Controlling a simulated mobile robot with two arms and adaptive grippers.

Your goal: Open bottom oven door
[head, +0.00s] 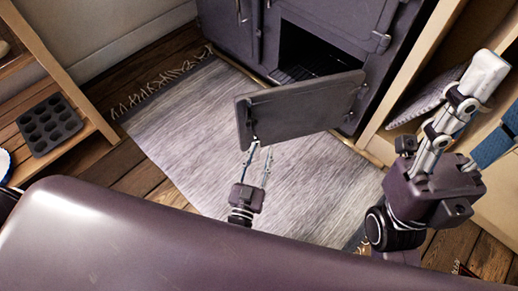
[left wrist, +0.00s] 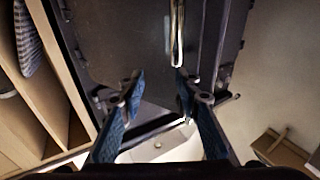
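The bottom oven door (head: 300,108) is a dark grey slab swung well out from the dark stove (head: 345,20). The dark oven opening (head: 305,55) with a rack inside shows behind it. My left gripper (head: 260,153) is open below the door's free left end, its fingertips close to the door's lower edge; I cannot tell if they touch. In the left wrist view its blue-padded fingers (left wrist: 160,88) stand apart with nothing between them. My right gripper (head: 500,95) is at the right, its fingers apart and apparently empty, away from the door.
A grey fringed rug (head: 190,120) covers the floor before the stove. A wooden shelf unit with a muffin tin (head: 48,124) stands at the left. At the right, a pale wooden shelf (head: 395,105) holds a checked cloth (head: 425,98), close to my right gripper.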

